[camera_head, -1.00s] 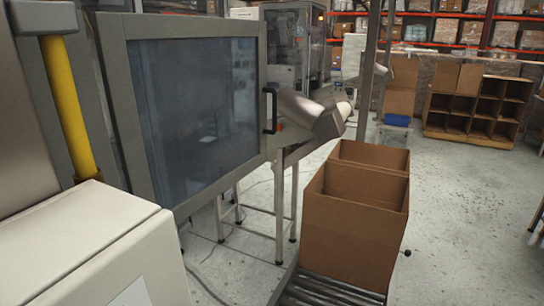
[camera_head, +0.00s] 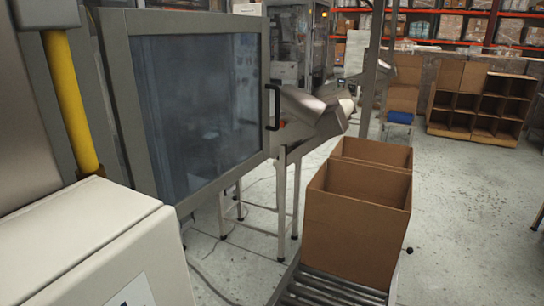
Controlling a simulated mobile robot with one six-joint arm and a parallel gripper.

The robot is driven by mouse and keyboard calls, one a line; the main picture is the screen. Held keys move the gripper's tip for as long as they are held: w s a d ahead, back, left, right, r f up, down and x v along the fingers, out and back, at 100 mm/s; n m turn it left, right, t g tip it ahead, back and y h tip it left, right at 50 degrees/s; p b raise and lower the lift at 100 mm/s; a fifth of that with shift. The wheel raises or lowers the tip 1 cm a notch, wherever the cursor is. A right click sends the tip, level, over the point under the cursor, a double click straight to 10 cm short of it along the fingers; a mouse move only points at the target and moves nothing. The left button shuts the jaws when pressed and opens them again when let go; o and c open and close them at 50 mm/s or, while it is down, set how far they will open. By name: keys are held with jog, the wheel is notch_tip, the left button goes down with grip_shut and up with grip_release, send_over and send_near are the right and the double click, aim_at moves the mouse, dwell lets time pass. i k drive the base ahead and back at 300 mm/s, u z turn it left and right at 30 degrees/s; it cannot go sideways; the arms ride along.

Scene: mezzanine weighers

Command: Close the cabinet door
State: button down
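The cabinet door (camera_head: 195,112) is a large tinted see-through panel in a grey metal frame, at the left of the head view. A black bar handle (camera_head: 272,107) sits on its right edge. Its left edge is beside a grey machine body (camera_head: 30,110) with a yellow post (camera_head: 70,100). The door appears to stand out from that body, but how far it is open I cannot tell. My gripper is not in view, and nothing touches the handle.
A metal chute (camera_head: 312,112) on legs is just right of the handle. A white box-shaped housing (camera_head: 75,240) fills the lower left. Bare concrete floor (camera_head: 470,210) is at right.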

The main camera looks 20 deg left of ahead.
aim_at(204, 100)
jog(key=u, duration=0.9)
jog(key=k, duration=0.6)
jog(key=u, duration=0.05)
jog(key=i, duration=0.6)
jog(key=u, duration=0.1)
